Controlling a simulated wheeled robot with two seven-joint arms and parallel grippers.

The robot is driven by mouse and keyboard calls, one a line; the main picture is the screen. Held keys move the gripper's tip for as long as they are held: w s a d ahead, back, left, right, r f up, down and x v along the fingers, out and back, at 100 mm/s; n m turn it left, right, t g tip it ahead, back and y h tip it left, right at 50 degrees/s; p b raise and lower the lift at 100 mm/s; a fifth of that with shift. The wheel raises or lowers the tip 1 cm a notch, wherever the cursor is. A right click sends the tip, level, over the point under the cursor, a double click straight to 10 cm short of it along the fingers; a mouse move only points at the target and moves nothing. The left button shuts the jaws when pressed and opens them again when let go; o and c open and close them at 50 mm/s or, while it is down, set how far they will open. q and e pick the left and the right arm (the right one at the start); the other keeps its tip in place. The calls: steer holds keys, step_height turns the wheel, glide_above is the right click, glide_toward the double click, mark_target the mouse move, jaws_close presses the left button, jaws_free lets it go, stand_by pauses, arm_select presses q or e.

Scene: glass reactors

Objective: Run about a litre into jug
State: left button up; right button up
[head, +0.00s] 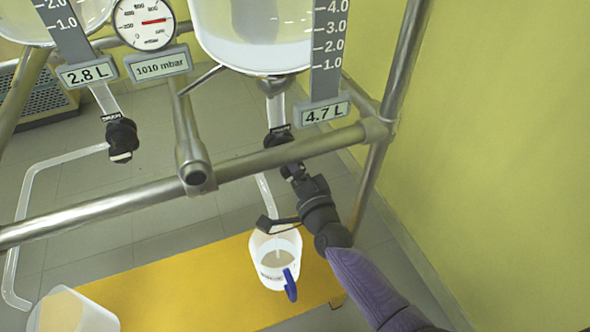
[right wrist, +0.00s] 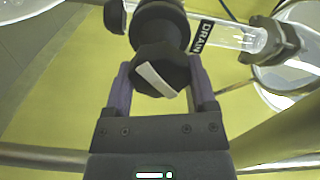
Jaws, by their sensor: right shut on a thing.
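My right gripper (head: 292,168) reaches up to the drain valve (head: 278,136) under the right glass reactor (head: 255,50). In the right wrist view its purple fingers are shut on the black valve knob (right wrist: 160,72), which has a white bar set slanting; a DRAIN label (right wrist: 203,37) is beside it. The right readout (head: 325,113) shows 4.7 L. A glass outlet tube (head: 264,190) leads down from the valve. The white jug (head: 264,272) with a blue handle stands below it on the yellow bench, with pale liquid inside and what looks like a thin stream falling in. My left gripper is out of view.
A metal rail (head: 110,208) crosses in front of the reactors. The left reactor's readout (head: 85,73) shows 2.8 L, with its own black valve (head: 121,138) below. A pale container (head: 92,316) stands at the bottom left. The yellow bench (head: 180,280) is clear between it and the jug.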

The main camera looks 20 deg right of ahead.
steer(key=shift+f+m, duration=0.1)
steer(key=shift+m, duration=0.8)
steer(key=m+b, duration=0.1)
steer(key=m, duration=0.2)
steer(key=shift+m, duration=1.4)
